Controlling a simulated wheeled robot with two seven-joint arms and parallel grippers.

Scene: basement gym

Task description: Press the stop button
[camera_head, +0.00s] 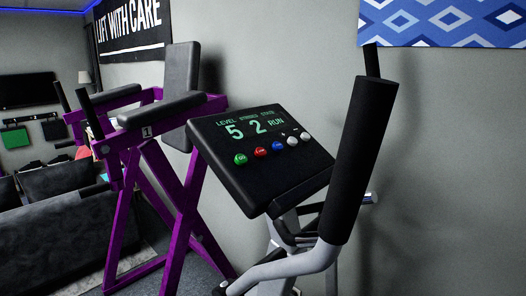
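The exercise machine's black console (225,130) is tilted in the middle of the head view. Its screen shows green text, with 5, 2 and RUN readable. All the buttons are unobstructed. Neither of my grippers shows in this view.
A black padded handlebar (360,160) on a grey arm rises just right of the console. A purple frame with black pads (170,108) stands close on the left. A grey wall (440,180) lies behind. Black seating (75,230) is at the far left.

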